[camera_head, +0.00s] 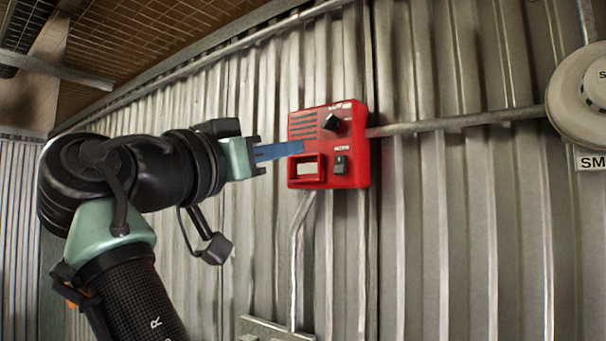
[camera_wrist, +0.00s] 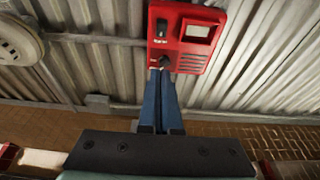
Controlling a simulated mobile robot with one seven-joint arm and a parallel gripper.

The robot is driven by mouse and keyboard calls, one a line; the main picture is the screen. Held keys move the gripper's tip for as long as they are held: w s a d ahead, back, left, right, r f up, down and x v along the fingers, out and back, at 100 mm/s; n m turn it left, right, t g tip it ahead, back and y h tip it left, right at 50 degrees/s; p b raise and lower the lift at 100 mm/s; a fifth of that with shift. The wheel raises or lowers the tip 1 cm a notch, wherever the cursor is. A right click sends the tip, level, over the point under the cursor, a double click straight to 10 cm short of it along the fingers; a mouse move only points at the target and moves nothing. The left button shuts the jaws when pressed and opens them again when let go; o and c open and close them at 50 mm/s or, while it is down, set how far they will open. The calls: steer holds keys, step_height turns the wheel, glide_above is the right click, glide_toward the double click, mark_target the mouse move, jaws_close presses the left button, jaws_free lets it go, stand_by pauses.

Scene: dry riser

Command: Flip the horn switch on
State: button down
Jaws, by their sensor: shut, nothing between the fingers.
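A red box (camera_head: 361,150) is mounted on the corrugated metal wall. On its front are a black rotary knob (camera_head: 333,122), a small black switch (camera_head: 340,165), a slotted grille and a pale framed window. The labels are too small to read, so I cannot tell which control is the horn switch. In the wrist view the box (camera_wrist: 222,15) appears upside down, with the switch (camera_wrist: 162,28) above the knob (camera_wrist: 165,61). My gripper (camera_head: 300,147) has its blue fingers shut and empty, tips at the box's left side. In the wrist view the fingertips (camera_wrist: 161,72) appear just below the knob; contact is unclear.
A conduit (camera_head: 460,122) runs right from the box to a round white detector (camera_head: 582,95). Another pipe (camera_head: 295,250) drops from the box to a metal plate (camera_head: 275,330).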

steer(key=s+a+f+n+t+y+b, duration=0.1)
steer(key=s+a+f+n+t+y, duration=0.15)
steer(key=f+y, duration=0.2)
steer(key=s+a+f+n+t+y, duration=0.1)
steer(key=f+n+t+y, duration=0.25)
steer(key=y, duration=0.25)
steer(key=s+d+f+n+t+y, duration=0.1)
steer(key=s+d+t, duration=0.3)
steer(key=s, duration=1)
steer(key=d+f+y, duration=0.1)
steer(key=d, duration=0.1)
steer(key=shift+s+d+f, duration=0.2)
steer(key=shift+s+d, duration=0.2)
stand_by(0.6)
